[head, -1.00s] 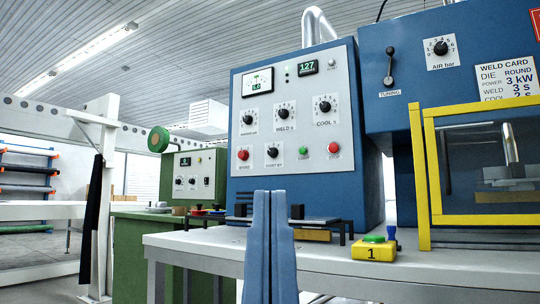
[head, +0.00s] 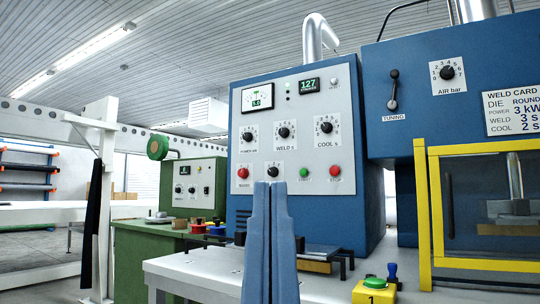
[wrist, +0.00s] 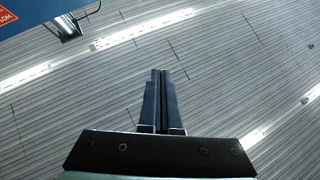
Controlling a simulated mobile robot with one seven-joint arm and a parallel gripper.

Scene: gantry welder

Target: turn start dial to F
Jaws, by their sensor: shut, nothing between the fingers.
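The blue welder's grey control panel (head: 296,98) faces me in the head view. The start dial (head: 272,171), a black knob low on the panel, shows just above my fingertips. My fingers cover its lower part and label, so I cannot read where it points. My gripper (head: 270,185) points up in front of the panel, shut and empty. I cannot tell how far it is from the dial. In the wrist view my gripper (wrist: 159,73) is also shut, against the ceiling; no dial shows there.
Beside the dial are a red button (head: 243,173), a green button (head: 305,172) and a red stop button (head: 335,171). Power, weld and cool dials sit above. A grey bench (head: 200,268) lies in front, with a yellow box (head: 372,291). A yellow-framed guard (head: 424,220) stands right.

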